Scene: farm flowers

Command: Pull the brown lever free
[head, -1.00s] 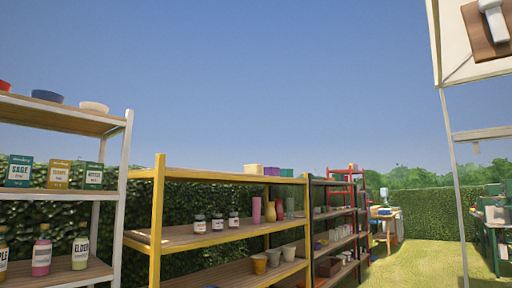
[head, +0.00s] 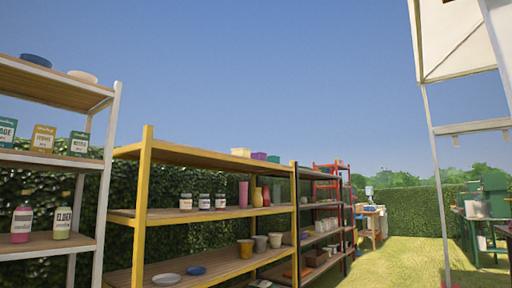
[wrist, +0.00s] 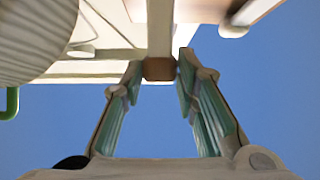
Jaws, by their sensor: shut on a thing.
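In the wrist view, the small brown lever end (wrist: 159,69) sits between my fingertips at the lower end of a pale bar (wrist: 160,28). My gripper (wrist: 160,76) is shut on it, with one finger on each side. The bar runs up to pale boards at the top of the picture and past the frame edge. The rest of the lever is out of sight. The head view shows neither my gripper nor the lever.
In the wrist view, a white ribbed round thing (wrist: 35,35) hangs close at upper left. In the head view, a white panel (head: 460,45) stands at upper right. A yellow shelf (head: 147,200) with pots and jars stands left of open grass (head: 400,265).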

